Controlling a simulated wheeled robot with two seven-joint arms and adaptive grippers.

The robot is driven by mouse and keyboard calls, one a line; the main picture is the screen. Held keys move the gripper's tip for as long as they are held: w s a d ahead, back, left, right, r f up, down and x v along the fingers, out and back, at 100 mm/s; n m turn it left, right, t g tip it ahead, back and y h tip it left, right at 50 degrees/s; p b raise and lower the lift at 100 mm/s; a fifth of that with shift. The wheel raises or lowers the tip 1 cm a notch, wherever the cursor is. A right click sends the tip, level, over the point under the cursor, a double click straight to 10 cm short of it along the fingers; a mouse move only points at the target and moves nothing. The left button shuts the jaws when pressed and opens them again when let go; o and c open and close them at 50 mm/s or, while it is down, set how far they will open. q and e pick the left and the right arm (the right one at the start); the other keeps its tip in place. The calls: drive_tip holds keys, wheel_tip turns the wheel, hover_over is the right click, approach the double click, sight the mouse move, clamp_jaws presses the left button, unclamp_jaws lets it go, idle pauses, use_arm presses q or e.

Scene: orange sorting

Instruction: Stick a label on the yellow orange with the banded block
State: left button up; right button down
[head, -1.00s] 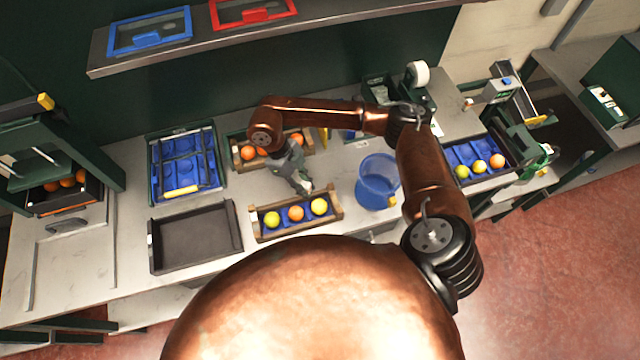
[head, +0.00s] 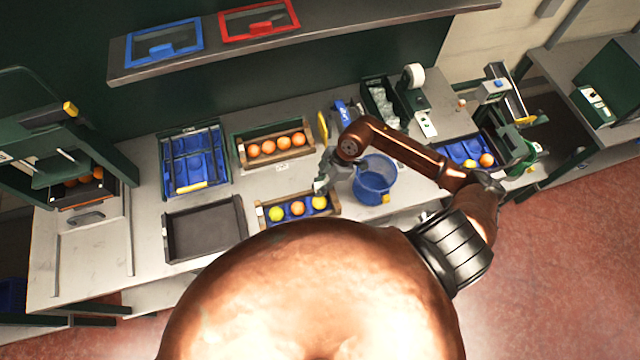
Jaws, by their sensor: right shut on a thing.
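A small wooden crate (head: 299,222) with a blue liner stands at the front of the bench. It holds a yellow-green orange (head: 277,214) at the left, an orange one (head: 297,209) in the middle and another yellow-green orange (head: 319,203) at the right. My right gripper (head: 320,186) is over the crate's right end, just above or at the back of the right yellow orange; I cannot tell whether they touch. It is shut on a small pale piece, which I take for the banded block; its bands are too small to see. My left gripper is not in view.
A blue bucket (head: 371,192) stands close right of the crate. An empty dark tray (head: 205,231) is at its left. Behind are a crate of oranges (head: 277,146) and a blue-lined rack (head: 195,160). A tape dispenser (head: 413,85) and a fruit tray (head: 455,151) are farther right.

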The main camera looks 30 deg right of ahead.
sight(317, 201)
drive_tip(key=shift+f+b, duration=3.1)
drive_tip(key=shift+f, duration=0.4)
drive_tip(key=shift+s+f, duration=0.15)
idle(0.4)
wheel_tip(317, 201, up, 7)
drive_tip(key=p, duration=0.7)
drive_tip(key=shift+r, duration=0.2)
drive_tip(key=shift+f, duration=0.1)
